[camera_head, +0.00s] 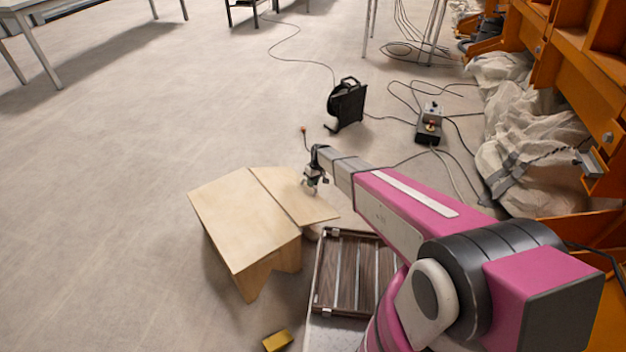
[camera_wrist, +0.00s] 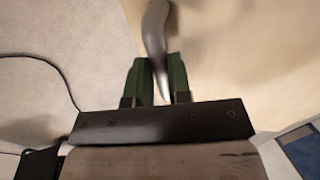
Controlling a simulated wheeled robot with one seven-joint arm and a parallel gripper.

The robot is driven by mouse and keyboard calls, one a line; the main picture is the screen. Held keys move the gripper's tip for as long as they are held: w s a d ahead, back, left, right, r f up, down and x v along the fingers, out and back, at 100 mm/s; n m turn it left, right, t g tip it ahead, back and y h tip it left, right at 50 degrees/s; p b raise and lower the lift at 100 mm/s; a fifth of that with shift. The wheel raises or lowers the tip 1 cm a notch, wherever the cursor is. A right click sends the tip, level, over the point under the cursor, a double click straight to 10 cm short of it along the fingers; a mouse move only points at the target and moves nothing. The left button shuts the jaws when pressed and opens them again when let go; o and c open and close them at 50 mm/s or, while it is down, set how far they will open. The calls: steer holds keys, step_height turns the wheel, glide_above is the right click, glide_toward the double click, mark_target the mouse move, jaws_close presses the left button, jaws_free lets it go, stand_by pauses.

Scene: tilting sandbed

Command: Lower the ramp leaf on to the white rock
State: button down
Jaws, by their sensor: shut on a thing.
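The pale plywood ramp has a fixed top (camera_head: 240,220) and a hinged ramp leaf (camera_head: 285,195) on its right side. The leaf reaches out to the right and looks slightly sloped. My gripper (camera_head: 313,181) is at the leaf's far right edge. In the wrist view, its green fingers (camera_wrist: 158,68) are shut on a curved grey metal handle (camera_wrist: 155,30), with the pale leaf surface (camera_wrist: 235,50) behind. A small pale rounded thing, probably the white rock (camera_head: 312,234), shows partly under the leaf's near right corner. Whether they touch cannot be told.
A slatted dark wood rack (camera_head: 352,272) stands close to the right of the ramp. A yellow block (camera_head: 277,341) lies in front. A cable reel (camera_head: 346,104), a control box (camera_head: 429,126) and cables lie beyond my gripper. Floor on the left is clear.

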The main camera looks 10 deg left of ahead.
mark_target(311, 191)
steer(key=s+a+f+g+y, duration=0.1)
steer(key=s+f, duration=0.1)
steer(key=f, duration=0.3)
steer(key=s+a+f+g+y, duration=0.1)
steer(key=a+f+g+y, duration=0.1)
steer(key=f, duration=0.4)
steer(key=shift+s+a+f, duration=0.25)
steer(key=shift+s+a, duration=0.05)
steer(key=shift+s, duration=0.05)
steer(key=c, duration=1.1)
jaws_free()
steer(key=shift+o, duration=0.2)
steer(key=shift+r, duration=0.1)
steer(key=v, duration=1)
steer(key=shift+w+d+r, duration=0.15)
steer(key=shift+w+d, duration=0.05)
steer(key=shift+w, duration=0.05)
